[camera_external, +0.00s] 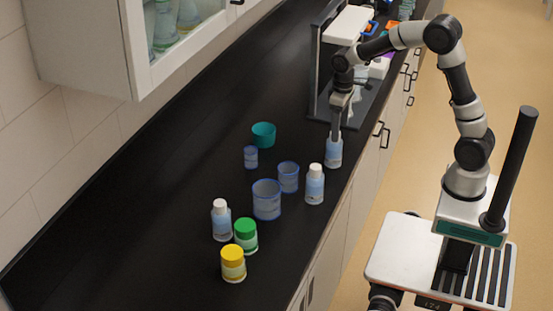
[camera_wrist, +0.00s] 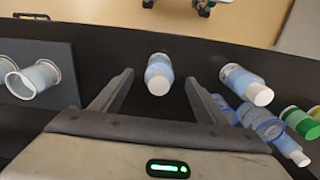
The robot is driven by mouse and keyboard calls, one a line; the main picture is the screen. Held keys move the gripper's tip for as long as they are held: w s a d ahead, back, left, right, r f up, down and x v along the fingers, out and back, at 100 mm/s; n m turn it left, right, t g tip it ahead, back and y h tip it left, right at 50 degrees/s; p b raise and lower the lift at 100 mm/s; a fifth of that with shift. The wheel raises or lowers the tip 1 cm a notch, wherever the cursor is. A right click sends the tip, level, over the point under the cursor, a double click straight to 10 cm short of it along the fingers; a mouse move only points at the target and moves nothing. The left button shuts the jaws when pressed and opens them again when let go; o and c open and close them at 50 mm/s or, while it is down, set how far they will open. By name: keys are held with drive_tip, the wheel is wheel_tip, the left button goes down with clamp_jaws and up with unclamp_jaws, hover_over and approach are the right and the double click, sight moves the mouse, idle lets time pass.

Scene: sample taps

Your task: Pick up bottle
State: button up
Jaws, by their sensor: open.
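My gripper (camera_external: 337,125) is open and points down at the bottle (camera_external: 334,154) near the counter's front edge. In the wrist view, my gripper (camera_wrist: 158,90) has its two fingers spread wide, and the white-and-blue bottle (camera_wrist: 159,74) lies in the gap between them, apart from both. The fingers partly hide the bottle's top in the external view. A second white-capped bottle (camera_external: 315,184) stands nearer the camera and also shows right of the fingers in the wrist view (camera_wrist: 246,85). A third white-capped bottle (camera_external: 221,220) stands farther left.
Blue-rimmed beakers (camera_external: 266,200) stand beside the bottles, with a teal cup (camera_external: 263,135) behind. A green-capped jar (camera_external: 246,236) and yellow-capped jar (camera_external: 233,264) stand at the near end. A dark-framed stand (camera_external: 317,75) is close behind my gripper. The counter's left part is clear.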

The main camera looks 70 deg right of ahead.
sight(333, 154)
wheel_tip(333, 154, down, 7)
drive_tip(key=shift+f, duration=0.1)
drive_tip(key=shift+w+f, duration=0.25)
drive_tip(key=shift+f, duration=0.65)
drive_tip(key=shift+w+f, duration=0.2)
drive_tip(key=shift+f, duration=0.65)
drive_tip(key=shift+w+f, duration=0.25)
drive_tip(key=shift+f, duration=0.65)
drive_tip(key=c, duration=1.3)
